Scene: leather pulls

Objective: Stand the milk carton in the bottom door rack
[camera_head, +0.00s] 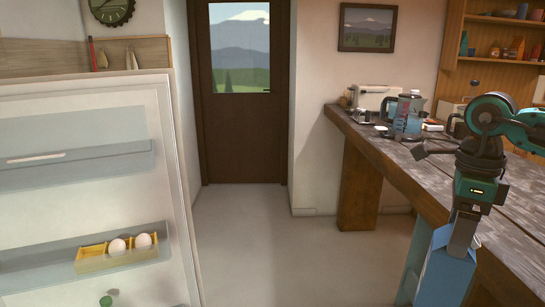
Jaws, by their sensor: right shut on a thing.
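The milk carton (446,280) is blue and shows at the bottom right, its lower part cut off by the picture edge. My right gripper (461,236) points down and is shut on the carton's top, beside the counter. The carton looks roughly upright, slightly tilted. The open fridge door (180,215) stands at the left, its inner side facing me, well apart from the carton. The door's upper rack (90,168) and a lower rack (30,280) show; the bottom rack itself cannot be made out. My left gripper is not in view.
A yellow egg holder (92,265) with eggs (117,247) sits in the lower visible rack. A green cap (106,300) shows below it. The floor (290,255) between door and counter is clear.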

